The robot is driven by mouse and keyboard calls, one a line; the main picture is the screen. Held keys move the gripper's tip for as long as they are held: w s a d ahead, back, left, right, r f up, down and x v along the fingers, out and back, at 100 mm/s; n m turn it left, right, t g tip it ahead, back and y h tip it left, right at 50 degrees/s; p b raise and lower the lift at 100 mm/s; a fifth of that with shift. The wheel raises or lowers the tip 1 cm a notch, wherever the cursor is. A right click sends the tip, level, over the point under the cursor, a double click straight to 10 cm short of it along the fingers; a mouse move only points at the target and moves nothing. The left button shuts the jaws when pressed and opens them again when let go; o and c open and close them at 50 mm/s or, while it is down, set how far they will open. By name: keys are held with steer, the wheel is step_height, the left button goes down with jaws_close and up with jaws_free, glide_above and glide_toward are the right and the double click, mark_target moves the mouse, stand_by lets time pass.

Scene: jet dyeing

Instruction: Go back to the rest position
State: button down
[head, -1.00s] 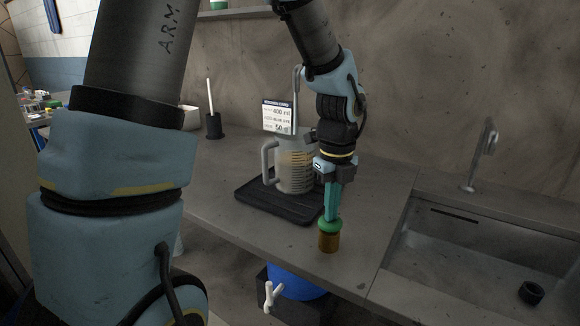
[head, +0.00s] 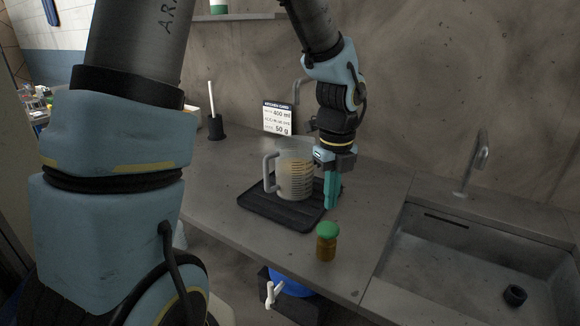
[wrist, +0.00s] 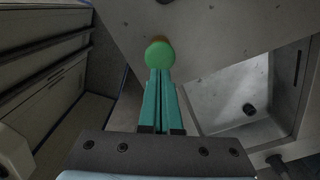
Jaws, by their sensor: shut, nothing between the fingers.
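My gripper (head: 332,194) has teal fingers that point down, shut and empty, above the right side of the black mat. In the wrist view the gripper (wrist: 160,75) shows its two fingers side by side, with the green cap just beyond their tips. The small brown jar with the green cap (head: 327,243) stands upright on the counter, apart from the fingers and nearer the front edge. The jar also shows in the wrist view (wrist: 158,54).
A measuring jug (head: 296,180) stands on the black mat (head: 262,208), just left of my gripper. A card (head: 279,118) stands behind it. A sink (head: 470,262) with a tap (head: 480,160) is at the right. A blue container (head: 292,284) sits below the counter edge.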

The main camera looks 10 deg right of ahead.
steer(key=shift+w+a+n, duration=0.15)
steer(key=shift+a+n, duration=0.15)
steer(key=w+a+n+t+b, duration=0.1)
steer(key=a+n+b, duration=0.1)
steer(key=a+n, duration=2.2)
steer(key=n, duration=0.7)
steer(key=shift+a+t, duration=0.3)
steer(key=shift+a, duration=0.1)
